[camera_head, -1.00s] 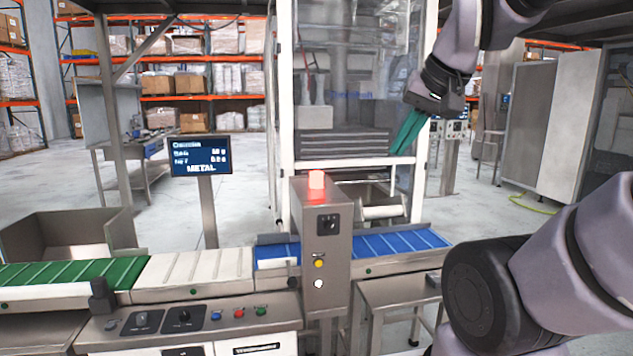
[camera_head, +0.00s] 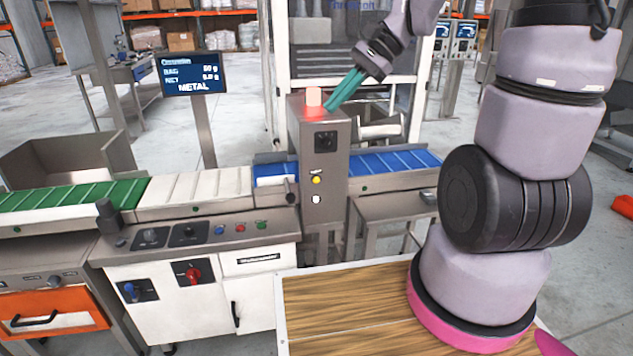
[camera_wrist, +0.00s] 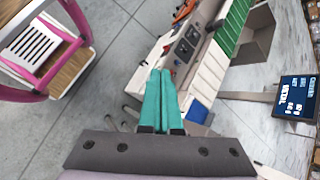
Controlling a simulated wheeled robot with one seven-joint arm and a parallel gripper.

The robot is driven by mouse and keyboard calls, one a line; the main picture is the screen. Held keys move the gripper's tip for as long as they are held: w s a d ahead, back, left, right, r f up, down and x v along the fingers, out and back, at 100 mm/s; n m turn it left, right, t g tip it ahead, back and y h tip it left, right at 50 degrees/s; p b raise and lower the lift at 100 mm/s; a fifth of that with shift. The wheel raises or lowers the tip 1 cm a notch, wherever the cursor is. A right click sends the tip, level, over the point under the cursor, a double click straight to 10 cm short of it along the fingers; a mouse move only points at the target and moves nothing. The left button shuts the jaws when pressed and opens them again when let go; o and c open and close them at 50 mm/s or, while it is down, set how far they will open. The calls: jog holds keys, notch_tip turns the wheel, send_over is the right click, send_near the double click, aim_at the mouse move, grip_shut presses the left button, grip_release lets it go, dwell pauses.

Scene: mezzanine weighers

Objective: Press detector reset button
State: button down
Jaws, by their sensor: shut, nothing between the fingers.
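The detector housing (camera_head: 338,150) is a grey metal box standing over the conveyor in the head view. A red lamp (camera_head: 314,97) glows on its top. Its front has a black switch (camera_head: 326,141), a yellow button (camera_head: 316,180) and a white button (camera_head: 316,199); the small labels are unreadable. My gripper (camera_head: 330,106) has teal fingers, shut and empty, slanting down-left. In the head view the tips appear just right of the lamp; whether they touch the housing is unclear. The wrist view shows the shut fingers (camera_wrist: 160,72) pointing away; the buttons cannot be made out there.
A screen (camera_head: 190,73) left of the detector reads METAL. Green (camera_head: 70,205), white (camera_head: 195,186) and blue (camera_head: 395,161) belts run across. Below is a control panel (camera_head: 195,237) with knobs and coloured buttons. A glazed frame (camera_head: 278,90) stands behind.

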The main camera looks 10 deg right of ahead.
aim_at(316, 180)
jog(key=w+a+f+m+t+y, duration=0.25)
jog(key=w+f+m+y, duration=0.45)
jog(key=w+f+m, duration=0.8)
jog(key=d+f+m+t+h, duration=0.1)
jog(key=f+m+t, duration=0.3)
jog(key=f, duration=0.7)
jog(key=w+d+f+m+t+h, duration=0.1)
jog(key=d+f+m+t, duration=0.3)
jog(key=f, duration=0.6)
jog(key=shift+w+f+h, duration=0.3)
jog(key=shift+f+h, duration=0.05)
jog(key=shift+h, duration=0.15)
jog(key=shift+w+a, duration=0.15)
jog(key=shift+w, duration=4.25)
jog(key=shift+w, duration=0.4)
